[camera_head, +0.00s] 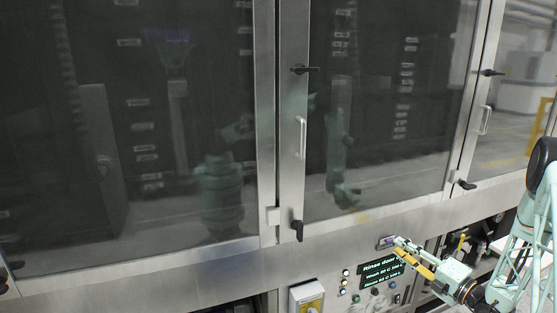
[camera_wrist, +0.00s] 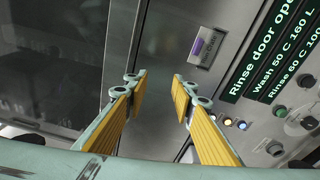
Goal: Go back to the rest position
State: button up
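My gripper (camera_head: 404,247) is at the lower right of the head view, in front of the washer's control panel (camera_head: 332,284). In the wrist view its two yellow-padded fingers (camera_wrist: 157,95) stand apart with nothing between them. The dark display (camera_wrist: 270,62) is to the right of the fingers there, with green text starting "Rinse door ope", then wash and rinse lines. A small purple-and-grey fitting (camera_wrist: 205,47) sits on the steel just beyond the right fingertip. I cannot tell whether the fingers touch the panel.
Large glass doors with steel frames (camera_head: 290,130) fill the head view, with black latches (camera_head: 297,230) and a bar handle (camera_head: 302,140). A yellow-and-white switch box (camera_head: 307,297) is left of the display. Lit buttons (camera_wrist: 241,125) lie below the display in the wrist view.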

jog(key=s+a+r+n+g+y, duration=0.25)
jog(key=a+r+n, duration=0.25)
jog(key=a+r, duration=0.35)
jog(key=s+a+r+n+g+y, duration=0.2)
jog(key=s+a+r+n+g, duration=0.15)
jog(key=a+r+n, duration=0.45)
jog(key=s+a+r+n+g, duration=0.3)
jog(key=s+a+r+n, duration=0.15)
jog(key=s+a, duration=0.25)
jog(key=s+a+r+n+g, duration=0.4)
jog(key=s+a+r, duration=0.1)
jog(key=s+a, duration=0.25)
jog(key=s+a+r+n+g+h, duration=0.25)
jog(key=s+n, duration=0.25)
jog(key=s, duration=0.5)
jog(key=s+a+r+n+g+h, duration=0.1)
jog(key=s+a+r+n+h, duration=0.15)
jog(key=s+n, duration=0.5)
jog(key=s+d+r+n+t+h, duration=0.2)
jog(key=s+d+n+h, duration=0.2)
jog(key=s, duration=0.5)
jog(key=s+d+r+n+t+h, duration=0.2)
jog(key=s+d+n+h, duration=0.2)
jog(key=s+d+n, duration=0.2)
jog(key=shift+s+d+n+t, duration=0.15)
jog(key=shift+s+n+t, duration=0.2)
jog(key=shift+s+n, duration=1.45)
